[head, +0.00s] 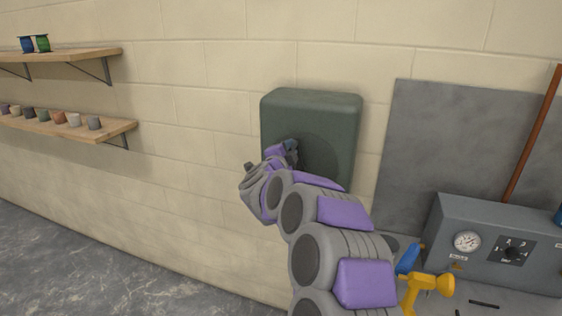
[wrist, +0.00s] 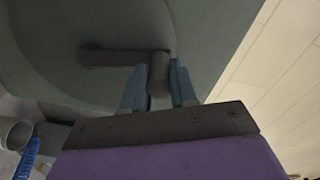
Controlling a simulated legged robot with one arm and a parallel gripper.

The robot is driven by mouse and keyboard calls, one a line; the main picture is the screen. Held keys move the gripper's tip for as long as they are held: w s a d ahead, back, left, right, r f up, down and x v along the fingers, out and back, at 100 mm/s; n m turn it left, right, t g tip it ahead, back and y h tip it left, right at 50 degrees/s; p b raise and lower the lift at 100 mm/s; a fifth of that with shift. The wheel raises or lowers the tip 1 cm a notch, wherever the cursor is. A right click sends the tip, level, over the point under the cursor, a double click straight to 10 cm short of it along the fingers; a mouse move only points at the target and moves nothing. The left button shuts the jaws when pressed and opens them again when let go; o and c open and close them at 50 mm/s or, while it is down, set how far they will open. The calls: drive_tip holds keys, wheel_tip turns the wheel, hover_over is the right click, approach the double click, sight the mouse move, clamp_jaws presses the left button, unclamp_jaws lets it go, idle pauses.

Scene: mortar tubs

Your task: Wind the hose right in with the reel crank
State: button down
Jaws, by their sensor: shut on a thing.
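The hose reel (head: 311,110) is a dark green-grey box on the block wall, with a round disc on its front. In the wrist view its crank arm (wrist: 112,58) lies across the disc (wrist: 50,40), and the crank's knob (wrist: 158,72) sits between my fingers. My gripper (wrist: 158,88) is shut on the knob, with one blue-grey finger on each side. In the head view my gripper (head: 290,150) is at the front of the reel, and my arm hides the crank and the reel's lower part. I cannot make out the hose itself.
A grey control box (head: 495,243) with a gauge and dial stands at the lower right, beside a yellow nozzle-like tool (head: 425,289) and a blue object (head: 408,259). A brown pole (head: 532,132) leans against a grey panel (head: 440,140). Two wall shelves (head: 75,54) are at left.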

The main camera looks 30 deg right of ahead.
drive_tip(key=shift+s+d+m+b, duration=0.8)
drive_tip(key=shift+s+m+b, duration=0.15)
drive_tip(key=shift+m+b, duration=0.3)
drive_tip(key=shift+f, duration=0.1)
drive_tip(key=c, duration=0.9)
unclamp_jaws()
drive_tip(key=shift+d, duration=0.1)
drive_tip(key=shift+s, duration=0.1)
drive_tip(key=p+v, duration=0.2)
drive_tip(key=v, duration=1.5)
drive_tip(key=shift+a, duration=0.25)
